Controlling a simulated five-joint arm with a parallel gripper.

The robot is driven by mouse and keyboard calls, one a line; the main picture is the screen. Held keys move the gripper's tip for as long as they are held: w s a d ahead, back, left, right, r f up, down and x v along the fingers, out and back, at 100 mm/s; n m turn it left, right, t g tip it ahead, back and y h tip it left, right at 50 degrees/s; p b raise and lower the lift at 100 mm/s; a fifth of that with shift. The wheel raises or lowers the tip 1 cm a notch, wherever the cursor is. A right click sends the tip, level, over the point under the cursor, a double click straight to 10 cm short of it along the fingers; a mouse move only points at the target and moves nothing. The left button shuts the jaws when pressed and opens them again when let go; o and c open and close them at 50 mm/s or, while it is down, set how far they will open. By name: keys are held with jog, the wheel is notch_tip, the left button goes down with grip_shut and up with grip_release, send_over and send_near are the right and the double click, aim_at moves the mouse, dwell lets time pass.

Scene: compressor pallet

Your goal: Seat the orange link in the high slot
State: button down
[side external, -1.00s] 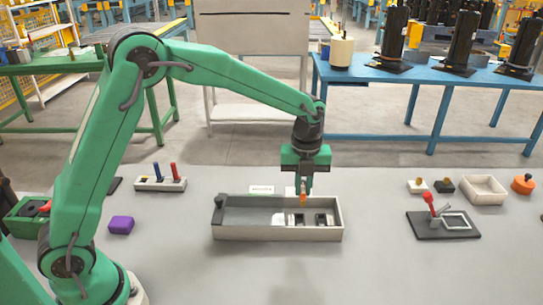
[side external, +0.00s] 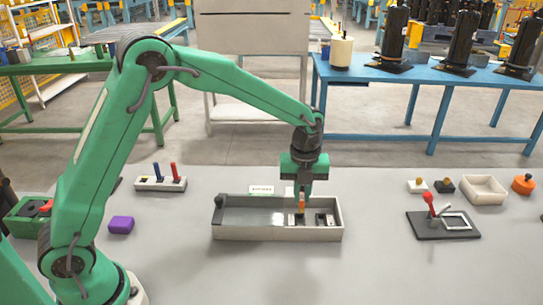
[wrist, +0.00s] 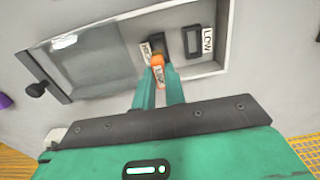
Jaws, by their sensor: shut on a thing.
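My gripper (side external: 302,200) is shut on the orange link (wrist: 158,73), held upright over the slotted end of the grey tray (side external: 230,234). In the wrist view the link is between the fingertips, at the near end of a dark slot (wrist: 161,42). A white label (wrist: 146,50) beside that slot is partly hidden, and its word is hard to read. Another dark slot (wrist: 192,41) to the right stands beside a label reading LOW (wrist: 207,40). I cannot tell whether the link's lower end is inside the slot.
A grey panel (wrist: 85,55) with a black knob (wrist: 36,90) covers the tray's left part. A purple block (side external: 121,225) and a two-peg holder (side external: 160,184) stand left. A black fixture with a red knob (side external: 440,227) stands right. The front table area is clear.

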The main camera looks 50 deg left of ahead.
aim_at(301, 210)
jog(key=shift+f, duration=1.65)
jog(key=shift+f, duration=1.4)
dwell(0.7)
jog(key=c, duration=1.4)
grip_release()
jog(key=shift+r, duration=0.1)
jog(key=shift+r, duration=3.8)
